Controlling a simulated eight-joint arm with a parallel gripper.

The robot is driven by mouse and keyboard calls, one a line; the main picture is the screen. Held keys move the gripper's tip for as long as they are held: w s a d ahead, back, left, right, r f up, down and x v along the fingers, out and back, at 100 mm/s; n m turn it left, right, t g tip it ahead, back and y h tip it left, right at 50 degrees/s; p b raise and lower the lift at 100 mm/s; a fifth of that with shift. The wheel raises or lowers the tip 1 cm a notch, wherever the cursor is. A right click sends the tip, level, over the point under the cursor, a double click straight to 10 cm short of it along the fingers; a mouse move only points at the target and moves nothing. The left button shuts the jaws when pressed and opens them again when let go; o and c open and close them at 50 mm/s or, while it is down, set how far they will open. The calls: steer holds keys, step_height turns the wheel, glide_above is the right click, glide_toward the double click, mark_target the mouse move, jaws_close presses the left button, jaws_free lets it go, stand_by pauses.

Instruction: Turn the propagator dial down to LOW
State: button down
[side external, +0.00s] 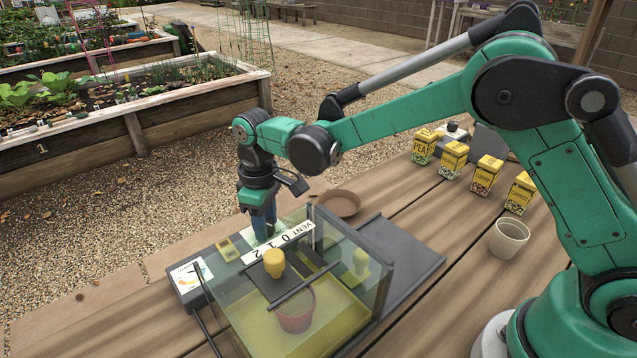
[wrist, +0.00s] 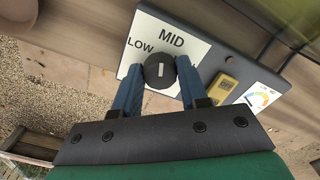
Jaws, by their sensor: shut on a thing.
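The propagator (side external: 375,285) is a clear-sided box on the wooden table, with a grey control strip along its left side. In the wrist view the dial (wrist: 160,71) is a dark round knob with a white mark, on a white label plate (wrist: 150,28) reading LOW at left and MID at top. The white mark stands upright in that view, toward MID rather than LOW. My gripper (wrist: 159,73) is shut on the dial, one blue finger on each side. In the side view my gripper (side external: 265,225) reaches down to the strip and hides the dial.
A yellow rocker (side external: 227,249) and a gauge (side external: 189,276) lie close beside the dial. The lid carries a VENT scale (side external: 283,241) and yellow knob (side external: 273,262). A brown saucer (side external: 340,204), a beige cup (side external: 510,239) and several seed packets (side external: 453,158) stand behind and right.

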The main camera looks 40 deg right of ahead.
steer(key=n, duration=0.5)
steer(key=shift+n, duration=2.4)
steer(key=shift+c, duration=2.3)
jaws_free()
steer(key=shift+r, duration=2.85)
